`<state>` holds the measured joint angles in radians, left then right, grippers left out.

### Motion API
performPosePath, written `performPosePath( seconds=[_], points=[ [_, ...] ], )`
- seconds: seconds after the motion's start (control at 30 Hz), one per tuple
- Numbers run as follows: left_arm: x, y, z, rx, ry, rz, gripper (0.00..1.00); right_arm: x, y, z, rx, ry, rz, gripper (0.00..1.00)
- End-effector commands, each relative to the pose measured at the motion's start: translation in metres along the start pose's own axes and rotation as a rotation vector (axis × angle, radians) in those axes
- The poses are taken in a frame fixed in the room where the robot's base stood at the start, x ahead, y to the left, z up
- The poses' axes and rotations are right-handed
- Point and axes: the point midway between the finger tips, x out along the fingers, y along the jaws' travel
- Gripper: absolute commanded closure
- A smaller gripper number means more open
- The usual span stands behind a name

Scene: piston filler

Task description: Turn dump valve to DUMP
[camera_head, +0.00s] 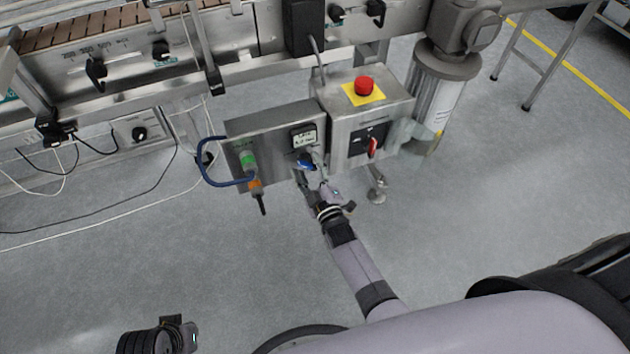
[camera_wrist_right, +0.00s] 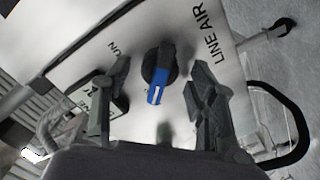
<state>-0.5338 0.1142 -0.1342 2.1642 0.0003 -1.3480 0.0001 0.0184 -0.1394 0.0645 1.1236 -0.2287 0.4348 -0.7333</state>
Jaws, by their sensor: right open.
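The dump valve is a round black knob with a blue handle (camera_wrist_right: 156,93) on a steel panel. In the head view the blue handle (camera_head: 305,164) sits on the lower right of the grey control box, under a small labelled dial. The panel letters read LINE AIR on one side and a partly hidden word ending in UN on the other. The right gripper (camera_wrist_right: 162,85) is open, with one finger on each side of the handle and a visible gap to both. In the head view the right gripper (camera_head: 313,176) is right at the box's lower edge.
A steel box with a red emergency button (camera_head: 364,85) and a red-handled switch (camera_head: 372,146) stands just right. The conveyor (camera_head: 130,70) runs behind. The floor in front is clear.

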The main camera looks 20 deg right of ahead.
Motion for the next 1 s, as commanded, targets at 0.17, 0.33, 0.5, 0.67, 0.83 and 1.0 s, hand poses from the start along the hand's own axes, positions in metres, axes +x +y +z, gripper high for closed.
performPosePath(
  seconds=[0.17, 0.33, 0.5, 0.67, 0.83, 1.0],
  points=[
    [0.000, 0.000, 0.000, -0.001, 0.000, 0.000, 1.00, -0.032, -0.001, 0.001, 0.000, -0.003, -0.003, 0.47],
    [0.000, 0.000, -0.001, -0.001, 0.000, 0.000, 1.00, -0.068, -0.002, 0.001, 0.001, -0.002, -0.004, 0.47],
    [0.000, 0.000, -0.001, -0.001, 0.000, 0.000, 1.00, -0.097, -0.001, 0.000, 0.000, -0.001, -0.003, 0.47],
    [0.000, 0.000, -0.001, -0.001, 0.001, 0.000, 1.00, -0.110, -0.001, 0.000, 0.000, -0.001, -0.002, 0.47],
    [0.000, 0.000, -0.001, -0.001, 0.001, 0.000, 1.00, -0.113, -0.001, 0.000, 0.000, 0.000, -0.002, 0.47],
    [0.000, 0.000, -0.001, -0.001, 0.000, 0.000, 1.00, -0.113, -0.001, 0.000, 0.000, 0.000, -0.002, 0.47]
  ],
)
